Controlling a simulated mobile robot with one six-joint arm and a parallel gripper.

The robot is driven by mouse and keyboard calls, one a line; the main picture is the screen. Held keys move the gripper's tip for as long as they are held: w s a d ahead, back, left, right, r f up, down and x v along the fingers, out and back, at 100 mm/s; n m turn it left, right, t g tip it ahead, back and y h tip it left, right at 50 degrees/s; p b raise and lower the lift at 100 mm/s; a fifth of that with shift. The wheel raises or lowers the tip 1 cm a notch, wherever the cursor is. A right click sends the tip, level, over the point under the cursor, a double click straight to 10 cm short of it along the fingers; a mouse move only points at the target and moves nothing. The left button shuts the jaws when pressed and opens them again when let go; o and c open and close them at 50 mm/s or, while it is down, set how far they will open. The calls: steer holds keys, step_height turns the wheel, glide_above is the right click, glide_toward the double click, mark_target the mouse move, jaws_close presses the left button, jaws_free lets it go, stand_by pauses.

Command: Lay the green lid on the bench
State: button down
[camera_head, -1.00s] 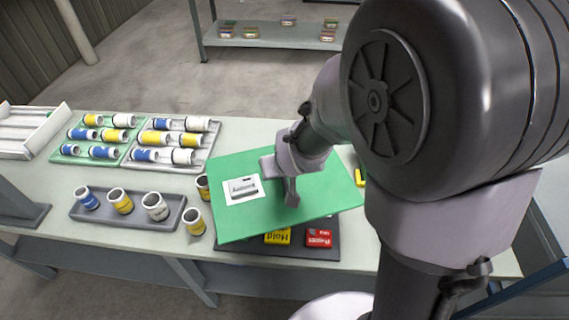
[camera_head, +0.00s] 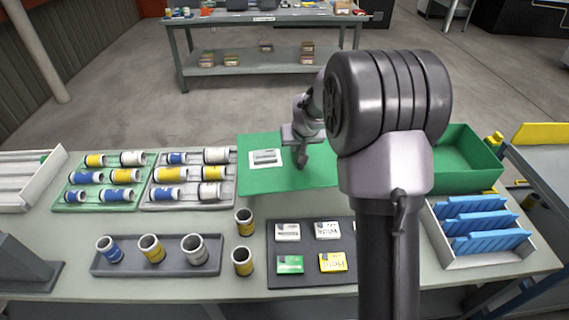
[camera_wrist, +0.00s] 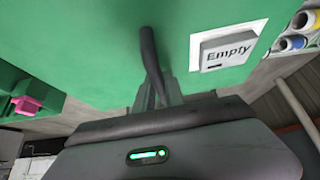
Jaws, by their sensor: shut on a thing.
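The green lid (camera_head: 315,174) is a flat sheet with a white label near its left end. In the head view it is over the far edge of the bench (camera_head: 219,231), just beyond the dark card mat. My gripper (camera_head: 300,157) is shut on the lid at its upper side. In the wrist view the lid (camera_wrist: 85,45) fills the top, its label (camera_wrist: 222,52) reads "Empty", and a dark bar crosses near my fingers (camera_wrist: 157,88). My arm hides the lid's right end. I cannot tell whether the lid touches the bench.
Trays of bottles (camera_head: 146,187) lie left of the lid. A dark card mat (camera_head: 308,275) and two upright cups (camera_head: 243,262) stand in front. A green bin (camera_head: 462,160) and a white tray with blue racks (camera_head: 470,263) are on the right. Another table (camera_head: 190,63) stands behind.

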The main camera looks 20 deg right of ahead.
steer(key=shift+m+h, duration=0.3)
steer(key=shift+m, duration=0.2)
steer(key=w+d+f, duration=0.1)
steer(key=d, duration=0.1)
steer(key=w+d+f+b, duration=0.1)
steer(key=w+d+f, duration=0.1)
steer(key=w+d+f+b, duration=0.1)
steer(key=d, duration=0.2)
steer(key=shift+w+f, duration=0.2)
steer(key=shift+f, duration=0.05)
steer(key=shift+f+b, duration=3)
steer(key=shift+f, duration=0.9)
steer(key=shift+f+b, duration=0.4)
steer(key=shift+f, duration=0.1)
steer(key=c, duration=1.3)
jaws_free()
